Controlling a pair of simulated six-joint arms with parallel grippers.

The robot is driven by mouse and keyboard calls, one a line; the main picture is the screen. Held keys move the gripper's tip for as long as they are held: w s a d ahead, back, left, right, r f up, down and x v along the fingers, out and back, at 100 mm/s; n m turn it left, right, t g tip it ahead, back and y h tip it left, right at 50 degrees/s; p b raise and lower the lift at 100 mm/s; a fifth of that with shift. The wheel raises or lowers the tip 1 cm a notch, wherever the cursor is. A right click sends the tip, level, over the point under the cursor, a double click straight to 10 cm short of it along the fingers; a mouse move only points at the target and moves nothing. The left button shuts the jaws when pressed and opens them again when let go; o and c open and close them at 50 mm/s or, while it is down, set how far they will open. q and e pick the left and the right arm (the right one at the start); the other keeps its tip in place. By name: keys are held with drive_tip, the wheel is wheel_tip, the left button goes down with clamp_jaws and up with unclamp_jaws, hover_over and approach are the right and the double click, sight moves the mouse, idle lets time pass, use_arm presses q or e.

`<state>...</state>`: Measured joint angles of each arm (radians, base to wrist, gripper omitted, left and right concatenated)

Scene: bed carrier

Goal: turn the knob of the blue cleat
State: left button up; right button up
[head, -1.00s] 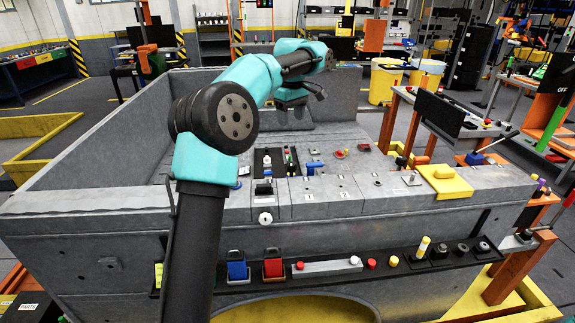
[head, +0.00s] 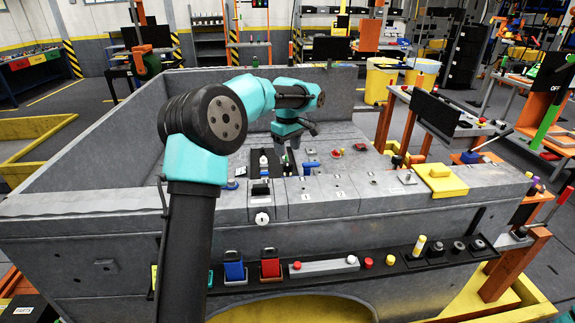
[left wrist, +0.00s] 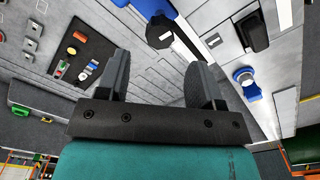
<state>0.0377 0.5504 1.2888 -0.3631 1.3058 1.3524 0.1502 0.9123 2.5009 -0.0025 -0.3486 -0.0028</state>
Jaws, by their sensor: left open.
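A small blue fitting (head: 310,167) stands on the grey bed just right of my left gripper in the head view. My left gripper (head: 287,156) is open and empty, pointing down over the bed. In the left wrist view its two fingers (left wrist: 157,78) are spread apart, with a blue piece (left wrist: 155,8) and a black many-sided knob (left wrist: 160,31) beyond them. A second blue part (left wrist: 244,78) with a round face sits to the right. I cannot tell which blue part is the cleat. My right gripper does not show.
A black panel (head: 255,162) with small fittings lies left of the gripper. Red parts (head: 337,153) sit on the bed to the right. A yellow block (head: 441,180) is on the front ledge. Blue and red switches (head: 234,271) line the lower front rail.

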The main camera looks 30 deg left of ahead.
sight(287, 164)
use_arm(q)
wheel_tip(287, 164, down, 7)
drive_tip(key=shift+r, duration=0.1)
idle(0.4)
drive_tip(key=c, duration=0.9)
